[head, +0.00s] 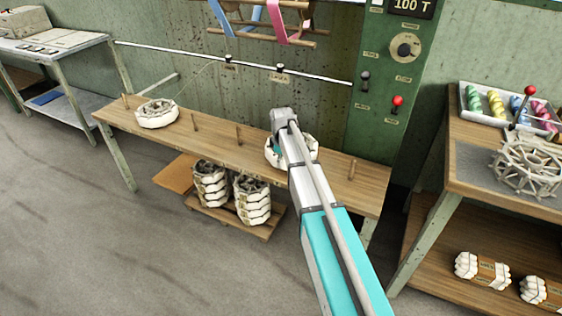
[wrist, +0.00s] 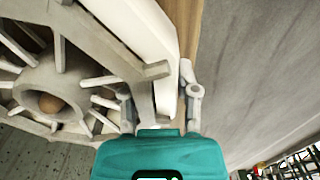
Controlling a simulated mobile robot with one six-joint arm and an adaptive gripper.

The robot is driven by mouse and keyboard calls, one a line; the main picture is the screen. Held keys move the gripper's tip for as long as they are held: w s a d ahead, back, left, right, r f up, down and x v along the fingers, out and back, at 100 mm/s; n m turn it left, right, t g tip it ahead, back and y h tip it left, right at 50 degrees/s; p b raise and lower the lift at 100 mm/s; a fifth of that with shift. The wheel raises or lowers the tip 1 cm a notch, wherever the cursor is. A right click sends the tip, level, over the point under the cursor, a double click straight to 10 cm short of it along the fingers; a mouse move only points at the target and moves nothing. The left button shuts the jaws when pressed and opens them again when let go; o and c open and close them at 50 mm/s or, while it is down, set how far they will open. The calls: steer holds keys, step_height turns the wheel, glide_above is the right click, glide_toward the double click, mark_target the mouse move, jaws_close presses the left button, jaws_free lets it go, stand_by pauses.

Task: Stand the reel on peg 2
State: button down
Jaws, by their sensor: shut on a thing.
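My gripper (wrist: 163,92) is shut on the rim of a pale reel (wrist: 92,65), with one finger on each side of the white winding. In the wrist view the reel's spokes and round hub fill the left, and a brown round tip shows inside the hub opening, like a peg end. I cannot tell how far down the reel sits. In the head view the reel (head: 313,148) is low over the right half of the wooden bench (head: 220,150), mostly hidden by my arm. Bare pegs (head: 238,134) stand along the bench; no peg numbers are readable.
Another white reel (head: 157,114) lies at the bench's left part. Stacked reels (head: 252,200) stand on a low pallet under the bench. A green control panel (head: 398,70) rises behind. A right-hand table (head: 490,190) carries a tray and a spoked reel (head: 527,165).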

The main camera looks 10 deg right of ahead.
steer(key=shift+f+b, duration=0.75)
steer(key=shift+f, duration=0.15)
steer(key=shift+f, duration=0.1)
steer(key=shift+c, duration=1.4)
jaws_free()
